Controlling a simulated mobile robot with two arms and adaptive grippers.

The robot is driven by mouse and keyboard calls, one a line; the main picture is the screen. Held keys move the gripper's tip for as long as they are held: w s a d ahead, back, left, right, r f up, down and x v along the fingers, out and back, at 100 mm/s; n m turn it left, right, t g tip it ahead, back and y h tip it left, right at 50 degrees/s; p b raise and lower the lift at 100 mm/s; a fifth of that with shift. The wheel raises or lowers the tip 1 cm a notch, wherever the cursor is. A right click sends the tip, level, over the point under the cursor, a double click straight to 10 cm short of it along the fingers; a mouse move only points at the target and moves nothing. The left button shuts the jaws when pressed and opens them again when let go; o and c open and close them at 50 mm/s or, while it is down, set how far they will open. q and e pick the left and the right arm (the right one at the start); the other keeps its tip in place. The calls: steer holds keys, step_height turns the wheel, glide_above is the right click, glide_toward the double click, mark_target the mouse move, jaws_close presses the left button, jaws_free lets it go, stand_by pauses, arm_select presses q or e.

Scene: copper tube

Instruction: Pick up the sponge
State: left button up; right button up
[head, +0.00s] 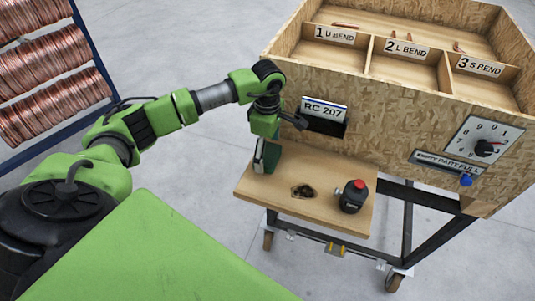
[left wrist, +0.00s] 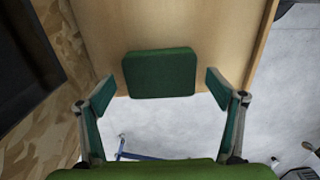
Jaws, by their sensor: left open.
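The sponge (left wrist: 160,73) is a dark green block with rounded corners in the left wrist view, near the edge of the wooden shelf. It sits between the tips of my left gripper (left wrist: 159,90), with a gap on either side. The gripper is open and its two green-padded fingers do not touch the sponge. In the head view my left gripper (head: 266,150) points down over the shelf's left end. There the sponge is hard to tell apart from the green finger pads. My right gripper is in neither view.
The wooden shelf (head: 320,222) also holds a dark container with a red top (head: 354,196) and a small dark patch (head: 303,191). Behind it rises a chipboard cart (head: 400,140) with bins on top. A rack of copper coils (head: 45,75) stands at the left.

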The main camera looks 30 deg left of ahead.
mark_target(268, 153)
arm_select(q)
steer(key=c, duration=0.8)
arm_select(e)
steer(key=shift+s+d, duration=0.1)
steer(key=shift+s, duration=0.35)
arm_select(q)
steer(key=shift+o, duration=0.2)
steer(key=shift+r, duration=0.15)
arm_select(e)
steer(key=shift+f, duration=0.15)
arm_select(q)
step_height(268, 153, up, 10)
steer(key=b, duration=0.3)
steer(key=shift+b, duration=0.35)
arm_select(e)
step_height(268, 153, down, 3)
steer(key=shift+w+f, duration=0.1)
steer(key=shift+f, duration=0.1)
arm_select(q)
steer(key=shift+o, duration=0.5)
steer(key=c, duration=0.4)
